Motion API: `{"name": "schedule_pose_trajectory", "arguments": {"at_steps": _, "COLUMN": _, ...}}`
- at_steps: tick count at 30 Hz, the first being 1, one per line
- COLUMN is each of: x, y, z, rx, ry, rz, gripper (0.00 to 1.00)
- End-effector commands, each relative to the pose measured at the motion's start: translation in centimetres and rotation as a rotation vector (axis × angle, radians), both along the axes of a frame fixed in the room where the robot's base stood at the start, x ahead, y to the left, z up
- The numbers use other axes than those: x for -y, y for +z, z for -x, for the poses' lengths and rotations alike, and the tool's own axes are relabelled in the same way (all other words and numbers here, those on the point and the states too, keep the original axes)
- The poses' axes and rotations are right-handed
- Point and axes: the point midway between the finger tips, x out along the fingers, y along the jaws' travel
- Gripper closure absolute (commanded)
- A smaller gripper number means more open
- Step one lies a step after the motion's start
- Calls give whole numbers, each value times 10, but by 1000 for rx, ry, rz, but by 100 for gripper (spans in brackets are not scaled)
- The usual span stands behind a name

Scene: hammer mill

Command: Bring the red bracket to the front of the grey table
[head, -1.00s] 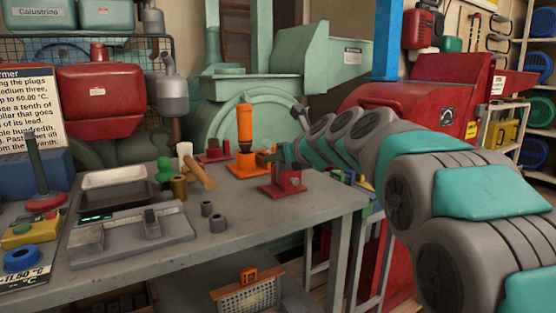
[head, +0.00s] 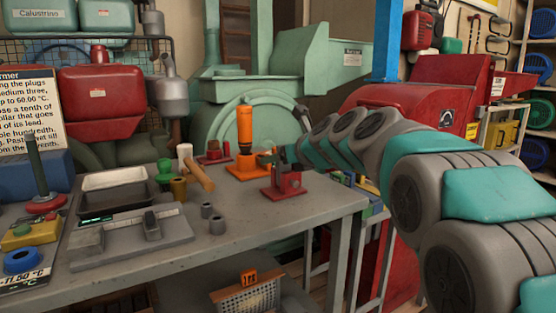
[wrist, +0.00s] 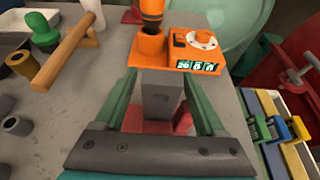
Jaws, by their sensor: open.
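The red bracket (head: 284,183) stands upright on the grey table (head: 262,213), near its right end. It has a flat red base and a raised block. My gripper (head: 268,158) is just above and behind the bracket in the head view, in front of the orange device. In the wrist view my gripper (wrist: 160,80) shows two green fingers spread apart. Red parts of the bracket (wrist: 183,118) show between and below the fingers, partly hidden by the gripper. A grey block shape also shows between the fingers; I cannot tell whether it belongs to the bracket.
An orange device (head: 246,166) with an upright orange tool stands close behind. A second red piece (head: 213,154) sits further back. A wooden-handled mallet (head: 198,173), a scale (head: 132,234) and two grey rings are to the left. The table front beside the bracket is clear.

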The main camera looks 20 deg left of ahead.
Motion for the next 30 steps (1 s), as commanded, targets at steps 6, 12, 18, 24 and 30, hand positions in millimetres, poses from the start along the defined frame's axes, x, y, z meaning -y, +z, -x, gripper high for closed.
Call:
{"name": "schedule_pose_trajectory", "arguments": {"at_steps": 6, "x": 21, "y": 15, "z": 19, "rx": 2, "ry": -1, "rz": -3, "gripper": 28}}
{"name": "schedule_pose_trajectory", "arguments": {"at_steps": 12, "x": 47, "y": 29, "z": 41, "rx": 3, "ry": -1, "rz": -3, "gripper": 28}}
{"name": "schedule_pose_trajectory", "arguments": {"at_steps": 18, "x": 70, "y": 39, "z": 60, "rx": 0, "ry": 1, "rz": 0, "gripper": 28}}
{"name": "schedule_pose_trajectory", "arguments": {"at_steps": 24, "x": 79, "y": 43, "z": 68, "rx": 0, "ry": 1, "rz": 0, "gripper": 28}}
{"name": "schedule_pose_trajectory", "arguments": {"at_steps": 30, "x": 79, "y": 41, "z": 69, "rx": 3, "ry": 4, "rz": 8, "gripper": 28}}
